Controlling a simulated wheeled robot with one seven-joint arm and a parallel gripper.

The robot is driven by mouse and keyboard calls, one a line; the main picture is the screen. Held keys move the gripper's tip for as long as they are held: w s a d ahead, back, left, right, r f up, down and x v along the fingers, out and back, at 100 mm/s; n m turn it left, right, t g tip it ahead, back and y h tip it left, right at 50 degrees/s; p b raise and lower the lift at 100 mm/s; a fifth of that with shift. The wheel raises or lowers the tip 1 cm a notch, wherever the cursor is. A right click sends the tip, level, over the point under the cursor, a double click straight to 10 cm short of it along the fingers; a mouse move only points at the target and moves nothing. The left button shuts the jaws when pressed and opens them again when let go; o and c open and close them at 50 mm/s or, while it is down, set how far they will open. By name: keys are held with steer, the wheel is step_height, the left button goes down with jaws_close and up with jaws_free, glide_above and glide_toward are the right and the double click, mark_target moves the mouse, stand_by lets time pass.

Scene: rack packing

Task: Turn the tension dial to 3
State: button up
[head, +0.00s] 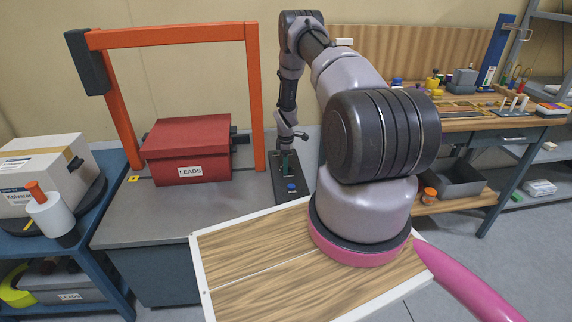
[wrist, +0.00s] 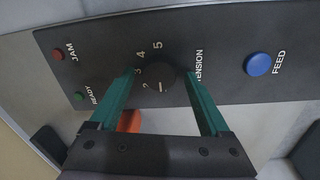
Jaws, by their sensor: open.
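The black round tension dial (wrist: 166,76) is on the dark control panel (wrist: 222,60) in the wrist view. The numbers 2, 3, 4 and 5 show around its left and upper side. A small white mark shows on the lower part of the dial; I cannot tell exactly which number it points to. My gripper (wrist: 159,80) is open, with one teal finger on each side of the dial; whether they touch it is unclear. In the head view my gripper (head: 287,168) is over the panel (head: 280,196), and the dial is not discernible.
A blue FEED button (wrist: 258,64) is to the right of the dial; red JAM (wrist: 58,55) and green READY (wrist: 78,96) lights are to the left. A red LEADS box (head: 190,140) stands under an orange frame (head: 170,36) to the left of the panel.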

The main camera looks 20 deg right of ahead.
jaws_close()
steer(key=m, duration=0.4)
steer(key=shift+m, duration=0.4)
steer(key=m, duration=0.4)
steer(key=shift+w+d+m+g, duration=0.1)
steer(key=shift+w+m+g, duration=0.05)
steer(key=shift+m+g, duration=0.15)
steer(key=m, duration=0.4)
steer(key=shift+d+m+g, duration=0.1)
steer(key=shift+m+g, duration=0.2)
steer(key=shift+m, duration=1.8)
